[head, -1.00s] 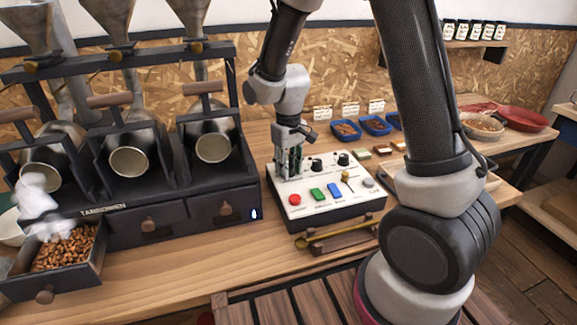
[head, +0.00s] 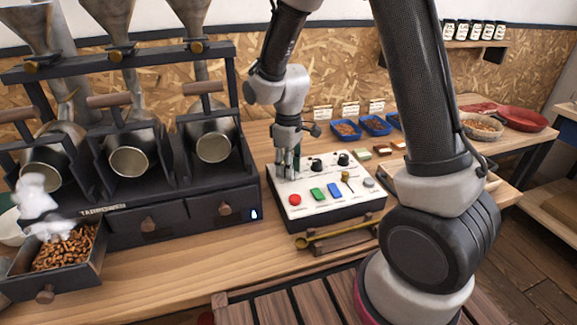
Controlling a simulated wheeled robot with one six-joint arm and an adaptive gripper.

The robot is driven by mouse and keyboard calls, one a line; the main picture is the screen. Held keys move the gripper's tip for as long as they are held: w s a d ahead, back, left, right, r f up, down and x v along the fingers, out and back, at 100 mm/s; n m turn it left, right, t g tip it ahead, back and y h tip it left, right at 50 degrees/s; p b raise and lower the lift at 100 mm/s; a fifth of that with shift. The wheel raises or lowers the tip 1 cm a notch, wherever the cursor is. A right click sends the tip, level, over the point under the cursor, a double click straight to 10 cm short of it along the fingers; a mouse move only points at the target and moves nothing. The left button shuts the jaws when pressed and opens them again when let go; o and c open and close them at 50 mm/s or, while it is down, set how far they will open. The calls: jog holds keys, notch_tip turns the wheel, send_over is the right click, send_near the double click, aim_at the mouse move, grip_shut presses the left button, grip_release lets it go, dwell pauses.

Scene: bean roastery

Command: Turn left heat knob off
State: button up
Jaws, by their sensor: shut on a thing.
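The white control box (head: 331,204) with dark sides stands on the wooden bench. Two black knobs show at its back edge, a middle knob (head: 317,164) and a right knob (head: 343,159). My gripper (head: 288,170) points down over the back left corner of the box. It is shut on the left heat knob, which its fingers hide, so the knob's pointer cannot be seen. A red button (head: 294,199), a green button (head: 318,194), a blue button (head: 335,190) and a small brass lever (head: 346,181) sit in front.
The dark roaster (head: 185,220) with three metal drums stands to the left. Its open drawer (head: 72,277) holds brown beans, with white smoke above. A brass scoop (head: 320,237) lies before the box. Blue trays (head: 375,125) stand behind.

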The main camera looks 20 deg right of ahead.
jog(key=o, duration=1)
jog(key=shift+o, duration=0.2)
notch_tip(320, 180, up, 12)
jog(key=s+d+r+m+t, duration=0.2)
jog(key=s+d+r+m, duration=0.2)
jog(key=s+d, duration=0.3)
jog(key=s+d+r+m+t, duration=0.2)
jog(key=s+d+r+m, duration=0.3)
jog(key=s, duration=1)
jog(key=d+r, duration=0.2)
jog(key=d, duration=0.1)
